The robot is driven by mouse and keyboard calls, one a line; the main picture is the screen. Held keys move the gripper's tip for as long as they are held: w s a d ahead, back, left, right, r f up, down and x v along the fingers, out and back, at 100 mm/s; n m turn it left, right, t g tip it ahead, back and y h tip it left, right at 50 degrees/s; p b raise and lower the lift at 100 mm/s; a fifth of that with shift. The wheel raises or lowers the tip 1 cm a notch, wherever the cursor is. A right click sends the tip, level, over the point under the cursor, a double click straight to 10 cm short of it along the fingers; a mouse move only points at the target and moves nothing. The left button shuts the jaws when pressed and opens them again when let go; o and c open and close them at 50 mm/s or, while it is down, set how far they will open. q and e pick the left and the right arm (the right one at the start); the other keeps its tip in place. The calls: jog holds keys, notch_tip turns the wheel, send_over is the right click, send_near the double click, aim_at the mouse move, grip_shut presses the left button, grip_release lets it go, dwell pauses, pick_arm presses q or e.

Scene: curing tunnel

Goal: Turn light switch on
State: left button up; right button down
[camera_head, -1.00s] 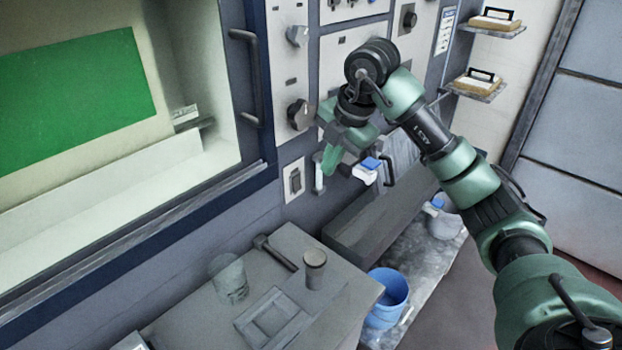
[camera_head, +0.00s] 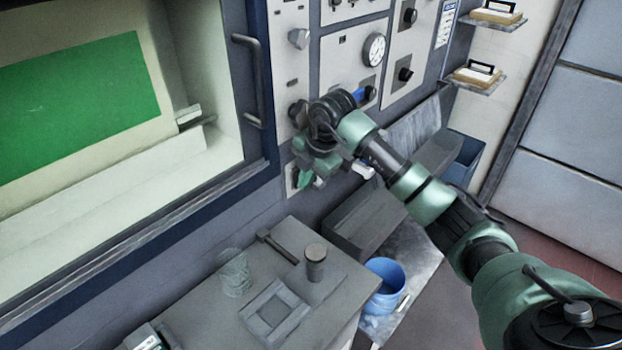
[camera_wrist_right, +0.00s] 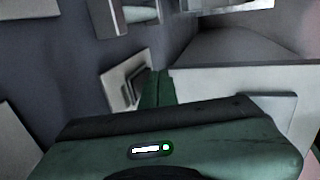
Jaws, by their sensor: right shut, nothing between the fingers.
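The light switch (camera_head: 290,180), a pale plate on the dark wall panel below the knobs, is mostly hidden behind my right gripper in the head view. In the right wrist view the switch plate (camera_wrist_right: 125,84) shows with its dark rocker, close beside the green fingers. My right gripper (camera_head: 303,180) is shut and empty, its fingertips at the switch. I cannot tell whether they touch it. The position of the rocker is not clear. My left gripper does not show.
A control panel with knobs and a dial gauge (camera_head: 374,49) rises above the switch. A window with a handle (camera_head: 252,80) is on the left. Below stands a bench (camera_head: 200,310) with a cup (camera_head: 316,262), a hammer (camera_head: 277,245) and a glass (camera_head: 234,272). A blue bucket (camera_head: 386,285) stands beside it.

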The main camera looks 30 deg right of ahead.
jog(key=shift+w+f+t+b, duration=0.1)
jog(key=shift+w+t+b, duration=0.15)
jog(key=shift+b, duration=0.35)
jog(key=shift+r+p, duration=0.6)
jog(key=shift+r, duration=0.25)
